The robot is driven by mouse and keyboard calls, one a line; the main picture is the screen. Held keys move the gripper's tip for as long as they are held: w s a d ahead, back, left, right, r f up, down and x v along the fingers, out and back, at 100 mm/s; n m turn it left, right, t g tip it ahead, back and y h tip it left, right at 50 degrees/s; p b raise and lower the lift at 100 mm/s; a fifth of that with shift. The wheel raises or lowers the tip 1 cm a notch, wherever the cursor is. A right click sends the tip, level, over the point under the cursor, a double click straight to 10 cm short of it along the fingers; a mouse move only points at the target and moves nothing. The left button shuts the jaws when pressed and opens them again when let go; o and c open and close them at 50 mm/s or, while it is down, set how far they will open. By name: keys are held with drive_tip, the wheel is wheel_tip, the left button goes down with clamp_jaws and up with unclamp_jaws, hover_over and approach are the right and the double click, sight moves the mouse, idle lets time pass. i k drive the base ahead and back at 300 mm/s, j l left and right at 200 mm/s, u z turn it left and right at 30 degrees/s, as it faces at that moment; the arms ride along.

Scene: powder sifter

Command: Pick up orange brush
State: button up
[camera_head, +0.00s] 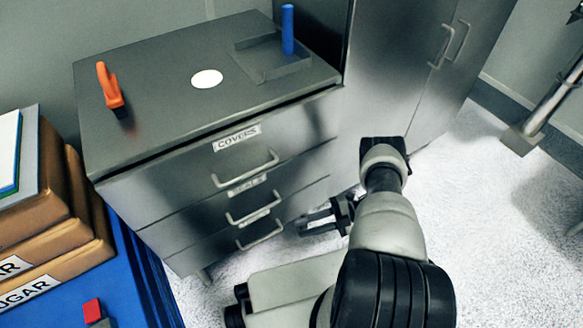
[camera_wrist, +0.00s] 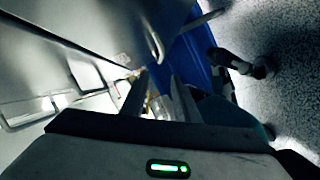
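The brush cannot be made out in the wrist view.
A white disc (camera_head: 206,79) and a shallow tray (camera_head: 258,74) with an upright blue cylinder (camera_head: 288,30) are on the cabinet top. Drawer handles (camera_head: 246,170) stick out in front. Sugar bags (camera_head: 55,240) sit on a blue surface (camera_head: 128,290) at left. Open floor lies at right.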

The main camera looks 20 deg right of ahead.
sight(115, 100)
drive_tip(key=k, duration=1)
